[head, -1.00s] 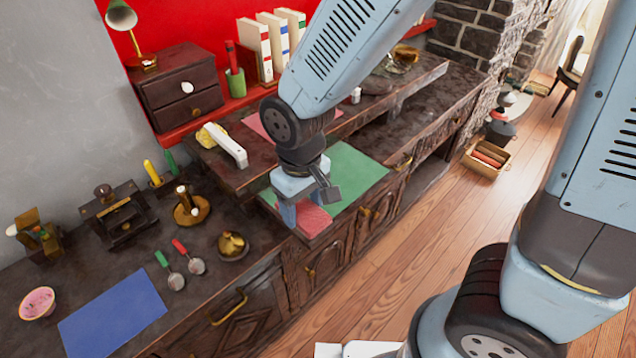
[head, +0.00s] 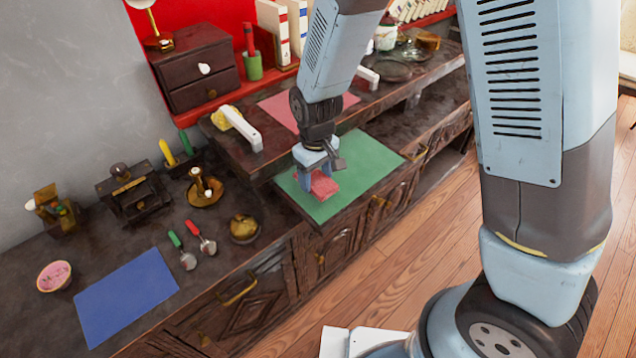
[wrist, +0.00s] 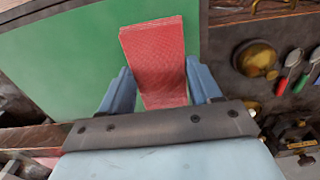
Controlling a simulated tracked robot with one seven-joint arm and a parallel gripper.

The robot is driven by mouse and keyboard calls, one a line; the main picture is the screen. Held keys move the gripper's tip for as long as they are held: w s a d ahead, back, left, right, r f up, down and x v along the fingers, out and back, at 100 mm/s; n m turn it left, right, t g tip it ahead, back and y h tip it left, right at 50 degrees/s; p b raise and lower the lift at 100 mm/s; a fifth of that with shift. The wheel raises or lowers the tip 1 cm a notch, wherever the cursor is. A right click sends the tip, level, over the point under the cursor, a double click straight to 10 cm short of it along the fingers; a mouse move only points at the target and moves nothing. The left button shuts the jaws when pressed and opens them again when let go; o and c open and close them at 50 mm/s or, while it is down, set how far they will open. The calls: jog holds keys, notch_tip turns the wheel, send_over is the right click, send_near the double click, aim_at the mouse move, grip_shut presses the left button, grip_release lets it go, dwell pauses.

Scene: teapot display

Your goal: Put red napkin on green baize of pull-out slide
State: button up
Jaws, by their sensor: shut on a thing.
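The red napkin (head: 325,187) is between the fingers of my gripper (head: 318,178), over the green baize (head: 350,180) of the pull-out slide. In the wrist view the napkin (wrist: 155,60) is a folded red strip reaching out beyond the two blue fingers of my gripper (wrist: 160,88), with the green baize (wrist: 70,50) behind it. My gripper is shut on the napkin. I cannot tell whether the napkin touches the baize. Part of it is hidden by the fingers.
A raised shelf with a pink mat (head: 285,112) and a white-handled brush (head: 240,128) stands behind the slide. Bare baize is free to the right.

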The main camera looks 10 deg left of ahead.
aim_at(316, 178)
jog(key=shift+w+f, duration=0.25)
jog(key=shift+f, duration=1.6)
jog(key=o, duration=1)
jog(key=shift+f, duration=0.15)
jog(key=shift+o, duration=0.2)
notch_tip(316, 178, up, 12)
jog(key=shift+r, duration=0.1)
